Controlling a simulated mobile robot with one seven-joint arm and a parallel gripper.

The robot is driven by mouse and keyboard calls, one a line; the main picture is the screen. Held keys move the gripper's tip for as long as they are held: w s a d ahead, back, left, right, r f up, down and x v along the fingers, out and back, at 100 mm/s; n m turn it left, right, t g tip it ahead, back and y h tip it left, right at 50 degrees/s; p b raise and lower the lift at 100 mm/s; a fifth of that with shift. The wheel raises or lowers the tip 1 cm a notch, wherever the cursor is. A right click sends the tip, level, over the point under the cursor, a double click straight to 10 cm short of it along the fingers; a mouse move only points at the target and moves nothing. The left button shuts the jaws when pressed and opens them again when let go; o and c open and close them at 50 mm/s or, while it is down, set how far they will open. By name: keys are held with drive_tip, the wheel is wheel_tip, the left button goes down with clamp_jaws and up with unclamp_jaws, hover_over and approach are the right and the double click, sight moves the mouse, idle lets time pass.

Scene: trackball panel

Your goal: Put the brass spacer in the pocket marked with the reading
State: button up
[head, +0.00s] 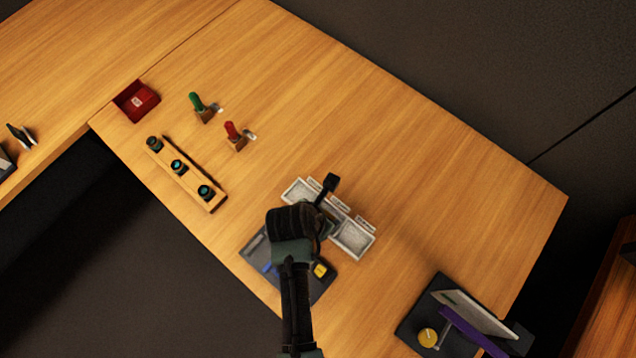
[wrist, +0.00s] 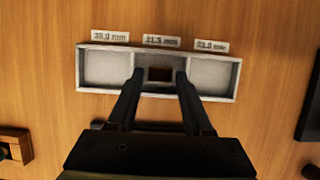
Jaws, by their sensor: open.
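A pale tray with three pockets (wrist: 160,94) lies under my gripper (wrist: 160,76) in the wrist view. Its small labels seem to read about 30, 31.5 and 33 mm from left to right, but the digits are blurred. A small brown block (wrist: 160,74), which looks like the brass spacer, sits in the middle pocket. My open fingers stand to either side of it, apart from it. The left pocket (wrist: 107,70) and the right pocket (wrist: 210,74) are empty. In the head view, my gripper and arm partly cover the tray (head: 353,238).
A dark tray (head: 318,291) with a yellow piece (head: 320,270) lies beside my arm. A black stand with a purple bar (head: 470,331) is at the lower right. Green (head: 197,101) and red (head: 232,130) levers, a knob rail (head: 187,176) and a red box (head: 136,101) stand left.

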drive_tip(key=v, duration=1.1)
drive_tip(key=w+a+r+m+t+y, duration=0.1)
drive_tip(key=w+r+m+t, duration=0.5)
drive_tip(key=w+r, duration=0.65)
drive_tip(key=w+r+m+t+y, duration=0.1)
drive_tip(key=w+r+m+t, duration=0.3)
drive_tip(key=r, duration=0.7)
drive_tip(key=w+r+m+t, duration=0.3)
drive_tip(key=r+m, duration=0.2)
drive_tip(key=r, duration=0.7)
drive_tip(key=s+d+r+m+t, duration=0.1)
drive_tip(key=s+r+m+t, duration=0.2)
drive_tip(key=r, duration=0.7)
drive_tip(key=s+d+r+m+t, duration=0.1)
drive_tip(key=s+r+m+t, duration=0.3)
drive_tip(key=r, duration=0.7)
drive_tip(key=s+d+r+m+t, duration=0.1)
drive_tip(key=s+r+m+t, duration=0.2)
drive_tip(key=r, duration=0.7)
drive_tip(key=s+m, duration=0.2)
drive_tip(key=m, duration=0.1)
drive_tip(key=shift+d+r+m+t+y+p, duration=0.2)
drive_tip(key=shift+d+m+t+y+p, duration=0.1)
drive_tip(key=shift+m+t+p, duration=0.1)
